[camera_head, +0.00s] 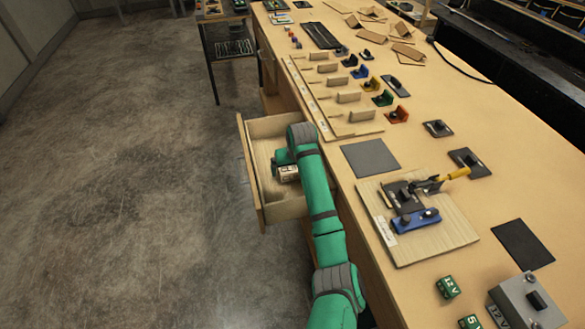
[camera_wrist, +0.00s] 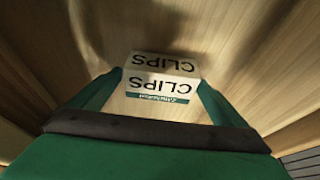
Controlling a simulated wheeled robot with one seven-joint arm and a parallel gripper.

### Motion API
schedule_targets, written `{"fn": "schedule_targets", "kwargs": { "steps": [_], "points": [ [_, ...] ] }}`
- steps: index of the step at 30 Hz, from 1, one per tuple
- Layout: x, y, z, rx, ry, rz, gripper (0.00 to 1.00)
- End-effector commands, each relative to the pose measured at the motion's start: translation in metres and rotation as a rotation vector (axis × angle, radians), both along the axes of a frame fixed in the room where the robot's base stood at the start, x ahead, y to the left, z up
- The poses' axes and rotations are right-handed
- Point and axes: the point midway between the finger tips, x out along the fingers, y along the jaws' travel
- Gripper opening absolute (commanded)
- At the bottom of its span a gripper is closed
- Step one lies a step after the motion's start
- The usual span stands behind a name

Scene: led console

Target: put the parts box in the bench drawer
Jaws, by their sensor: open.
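The parts box (camera_head: 288,173) is a small pale carton inside the open bench drawer (camera_head: 263,213). In the wrist view the box (camera_wrist: 162,66) shows the word CLIPS on two faces and a green strip. My gripper (camera_head: 282,160) reaches down into the drawer. In the wrist view my gripper (camera_wrist: 158,88) is open, with one green finger on each side of the box. Wood of the drawer surrounds the box there. I cannot tell whether the fingers touch it, and its underside is hidden.
The long wooden bench (camera_head: 430,110) is right of the drawer. It carries a board with a toggle clamp (camera_head: 420,190), a grey mat (camera_head: 370,158), coloured brackets and a grey metal box (camera_head: 527,303). The floor (camera_head: 130,180) left of the drawer is clear.

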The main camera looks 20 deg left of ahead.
Motion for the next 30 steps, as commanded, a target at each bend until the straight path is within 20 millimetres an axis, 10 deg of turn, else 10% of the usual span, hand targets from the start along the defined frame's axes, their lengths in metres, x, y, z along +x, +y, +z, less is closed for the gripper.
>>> {"fn": "schedule_targets", "kwargs": {
  "steps": [18, 30],
  "points": [
    [-0.031, -0.021, 0.094, 0.001, -0.003, 0.001, 0.97],
    [-0.038, -0.026, 0.112, 0.001, -0.001, 0.0, 0.97]
  ]
}}
